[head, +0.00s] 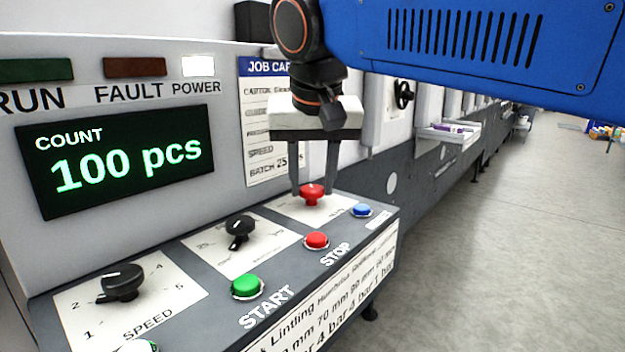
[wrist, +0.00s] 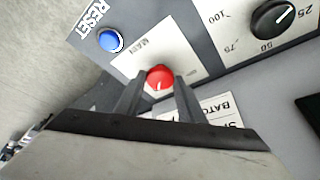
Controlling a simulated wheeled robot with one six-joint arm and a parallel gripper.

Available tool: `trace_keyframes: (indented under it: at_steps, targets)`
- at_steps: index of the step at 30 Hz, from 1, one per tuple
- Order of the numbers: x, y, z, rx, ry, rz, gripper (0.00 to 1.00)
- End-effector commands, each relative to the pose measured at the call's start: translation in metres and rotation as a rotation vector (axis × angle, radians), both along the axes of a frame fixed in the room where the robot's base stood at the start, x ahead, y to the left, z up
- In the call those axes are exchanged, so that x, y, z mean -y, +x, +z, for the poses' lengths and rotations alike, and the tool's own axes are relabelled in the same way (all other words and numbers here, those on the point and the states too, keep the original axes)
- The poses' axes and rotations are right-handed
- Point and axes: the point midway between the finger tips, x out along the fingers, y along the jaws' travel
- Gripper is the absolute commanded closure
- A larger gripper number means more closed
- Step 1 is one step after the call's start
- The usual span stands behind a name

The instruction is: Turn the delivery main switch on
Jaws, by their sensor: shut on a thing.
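The delivery main switch is a red rotary knob (head: 312,193) on a white plate at the right end of the sloped console. In the wrist view the red knob (wrist: 160,77) sits beside the word MAIN, with a short pale mark on its face. My gripper (head: 313,187) points down at the knob, one finger on each side, and is shut on it. The wrist view also shows my gripper fingers (wrist: 159,84) flanking the knob. The knob's exact setting cannot be read, as the plate's markings are partly hidden.
Close by are a blue RESET button (head: 361,210), a red STOP button (head: 316,240) and a green START button (head: 247,286). Two black knobs, one a speed knob (head: 122,282), sit left. The POWER lamp (head: 198,66) is white; RUN and FAULT look dark. The display (head: 115,160) reads 100 pcs.

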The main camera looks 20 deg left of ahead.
Motion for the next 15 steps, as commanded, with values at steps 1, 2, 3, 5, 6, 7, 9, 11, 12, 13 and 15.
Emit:
trace_keyframes:
  at_steps: [1, 2, 3, 5, 6, 7, 9, 11, 12, 13, 15]
  targets:
    - [0.0, -0.0001, -0.0001, 0.0, 0.0, -0.002, 0.87]
    - [0.0, -0.0001, -0.0001, 0.0, 0.0, -0.003, 0.87]
    - [0.0, -0.0001, -0.0001, 0.0, -0.001, -0.004, 0.87]
    - [0.0001, 0.0, -0.0001, 0.0, -0.001, -0.004, 0.87]
    - [0.0001, 0.0, -0.0001, 0.0, -0.001, -0.004, 0.87]
    - [0.0001, 0.0, -0.0001, 0.0, 0.0, -0.003, 0.87]
    - [0.0001, 0.0, -0.0002, 0.0, 0.0, -0.003, 0.87]
    - [0.0001, 0.0, -0.0002, -0.001, 0.0, -0.003, 0.87]
    - [0.0001, 0.0, -0.0002, 0.0, 0.0, -0.003, 0.55]
    - [0.0001, 0.0, -0.0002, 0.0, 0.0, -0.002, 0.48]
    - [0.0, 0.0, -0.0002, 0.0, 0.0, -0.002, 0.47]
